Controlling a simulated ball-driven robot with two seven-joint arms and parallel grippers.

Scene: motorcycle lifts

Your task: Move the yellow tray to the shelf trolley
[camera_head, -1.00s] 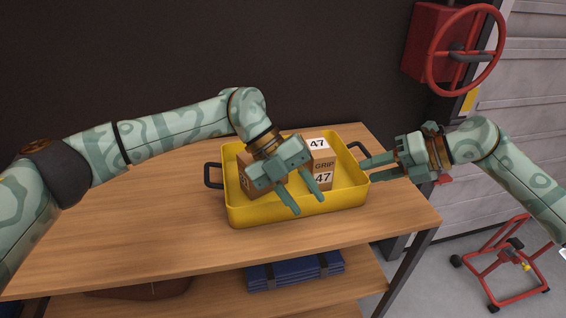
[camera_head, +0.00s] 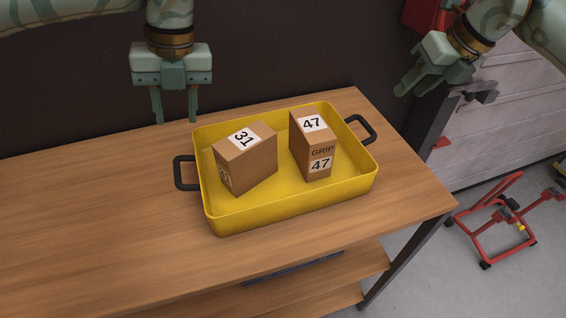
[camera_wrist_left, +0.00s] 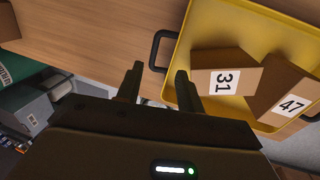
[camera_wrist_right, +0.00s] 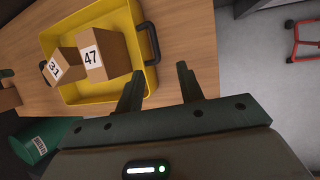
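The yellow tray (camera_head: 290,203) sits on a wooden bench, with a black handle at each end. Inside it stand a box marked 31 (camera_head: 246,165) and a box marked 47 (camera_head: 313,150), apart from each other. My left gripper (camera_head: 175,118) is open and empty, above and behind the tray's left handle (camera_head: 176,174); in the left wrist view its fingers (camera_wrist_left: 154,85) point toward that handle. My right gripper (camera_head: 408,88) is raised beyond the right handle (camera_head: 371,130); the right wrist view shows its fingers (camera_wrist_right: 158,85) apart and empty. The shelf trolley cannot be made out.
A dark wall stands close behind. A red wheeled stand (camera_head: 495,220) is on the floor at the right.

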